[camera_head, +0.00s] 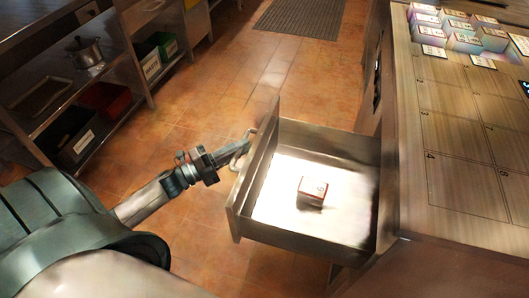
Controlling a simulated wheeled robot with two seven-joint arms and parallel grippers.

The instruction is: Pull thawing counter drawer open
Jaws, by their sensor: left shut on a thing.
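The thawing counter drawer (236,205) stands open, pulled out to the left from the counter (395,150). Its metal tray is visible, with one small white and reddish-brown box (313,190) lying inside. My left gripper (241,148) reaches in from the left and is shut on the drawer's handle (252,134) at the outer side of the drawer front. The fingertips partly hide the handle. My right gripper is not in view.
The counter top at right has marked, numbered squares and several small boxes (465,42) at its far end. A metal shelf unit (130,60) with a pot (84,52) and bins stands at left. The tiled floor between is clear, with a dark mat (300,16) at the back.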

